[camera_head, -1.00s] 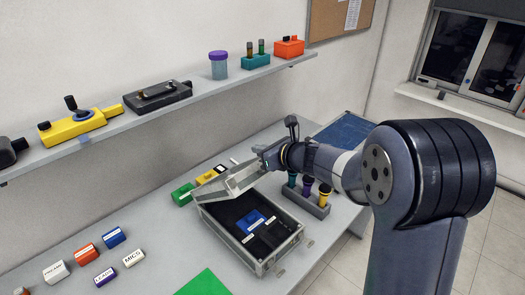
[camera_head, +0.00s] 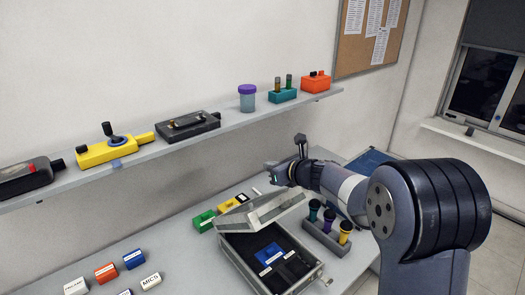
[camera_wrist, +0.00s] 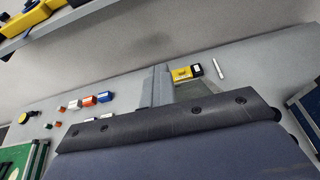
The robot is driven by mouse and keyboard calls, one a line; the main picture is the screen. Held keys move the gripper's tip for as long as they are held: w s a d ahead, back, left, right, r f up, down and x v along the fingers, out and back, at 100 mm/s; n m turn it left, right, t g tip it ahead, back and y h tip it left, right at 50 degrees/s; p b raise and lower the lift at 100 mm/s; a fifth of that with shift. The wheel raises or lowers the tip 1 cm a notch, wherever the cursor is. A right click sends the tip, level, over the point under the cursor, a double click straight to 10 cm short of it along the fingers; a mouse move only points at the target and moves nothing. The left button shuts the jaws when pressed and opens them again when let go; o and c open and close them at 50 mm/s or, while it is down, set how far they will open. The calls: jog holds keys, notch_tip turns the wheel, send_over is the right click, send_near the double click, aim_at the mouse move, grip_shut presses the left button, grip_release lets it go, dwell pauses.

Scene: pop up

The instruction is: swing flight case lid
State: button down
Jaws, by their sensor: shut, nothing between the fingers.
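The flight case (camera_head: 318,272) is a grey metal box on the table, with a dark lined inside holding a blue piece and labelled dark parts. Its grey lid (camera_head: 262,209) stands open, tilted at the case's back edge. My gripper (camera_head: 270,176) is shut and empty, just above the lid's upper edge; a small gap seems to show between them. In the wrist view my gripper's grey fingers (camera_wrist: 158,88) are together, with my dark palm filling the bottom. I cannot clearly make out the lid there.
A rack with several coloured-top plugs (camera_head: 326,238) stands right of the case. Green (camera_head: 203,221) and yellow (camera_head: 232,203) blocks lie behind it at the left. Several labelled blocks (camera_head: 106,272) lie at the front left. A wall shelf (camera_head: 225,128) with devices runs above.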

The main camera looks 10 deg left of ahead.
jog(key=shift+w+a+r, duration=0.7)
jog(key=shift+a, duration=0.15)
jog(key=shift+w+a+r, duration=0.65)
jog(key=shift+a+r, duration=0.05)
jog(key=shift+a, duration=0.15)
jog(key=c, duration=2.2)
grip_release()
jog(key=c, duration=1.7)
grip_release()
jog(key=shift+d, duration=0.15)
jog(key=b+v, duration=0.2)
jog(key=v, duration=0.8)
jog(key=shift+s+d+r+b, duration=0.1)
jog(key=shift+s+r+b, duration=0.05)
jog(key=shift+s+b, duration=0.2)
jog(key=shift+w, duration=0.1)
